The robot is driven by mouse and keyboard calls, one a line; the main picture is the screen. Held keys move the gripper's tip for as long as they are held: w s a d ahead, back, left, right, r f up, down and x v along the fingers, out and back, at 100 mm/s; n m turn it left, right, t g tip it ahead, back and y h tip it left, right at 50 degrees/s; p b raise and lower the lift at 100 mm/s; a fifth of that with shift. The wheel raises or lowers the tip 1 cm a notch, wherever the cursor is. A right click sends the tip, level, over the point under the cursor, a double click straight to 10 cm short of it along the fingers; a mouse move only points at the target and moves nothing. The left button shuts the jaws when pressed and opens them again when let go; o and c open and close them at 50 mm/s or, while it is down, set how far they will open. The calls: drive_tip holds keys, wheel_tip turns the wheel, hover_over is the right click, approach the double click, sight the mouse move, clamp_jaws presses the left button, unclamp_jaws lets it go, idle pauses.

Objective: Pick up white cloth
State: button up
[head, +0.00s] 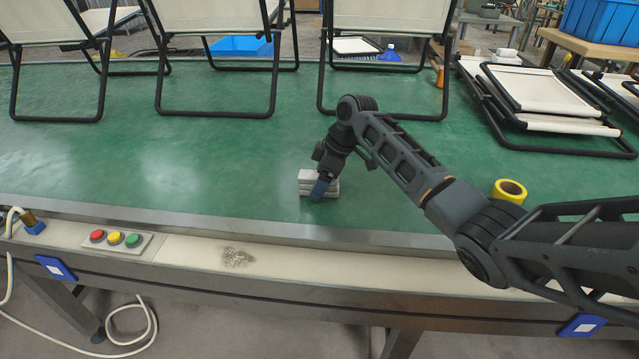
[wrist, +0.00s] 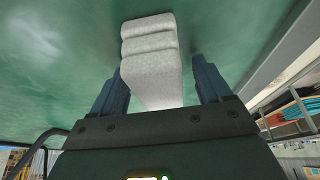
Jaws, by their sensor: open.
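The white cloth (head: 306,177) is a small folded stack in layers on the green table top, near its front edge. In the wrist view the cloth (wrist: 150,60) looks light grey-white and lies between and beyond the two blue fingers. My gripper (head: 321,188) is right at the cloth in the head view and covers part of it. In the wrist view my gripper (wrist: 160,85) is open, with a finger on each side of the cloth. I cannot tell whether either finger touches it.
The green table (head: 220,165) is clear around the cloth. A yellow tape roll (head: 509,191) lies to the right, beyond my arm. Folding lounger frames (head: 215,115) stand along the back, and a folded lounger (head: 545,90) lies at the back right. Coloured buttons (head: 115,238) sit on the front ledge.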

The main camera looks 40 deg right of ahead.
sight(314, 174)
drive_tip(key=c, duration=1.1)
drive_tip(key=shift+r, duration=0.1)
wheel_tip(314, 174, up, 5)
drive_tip(key=shift+w+f, duration=0.1)
drive_tip(key=shift+f, duration=0.05)
drive_tip(key=s+d+r, duration=0.2)
drive_tip(key=s, duration=0.1)
drive_tip(key=s+d+r, duration=0.2)
drive_tip(key=d, duration=0.1)
drive_tip(key=s+d+r, duration=0.2)
drive_tip(key=s+d, duration=0.1)
drive_tip(key=shift+s+r, duration=0.3)
drive_tip(key=shift+s, duration=0.05)
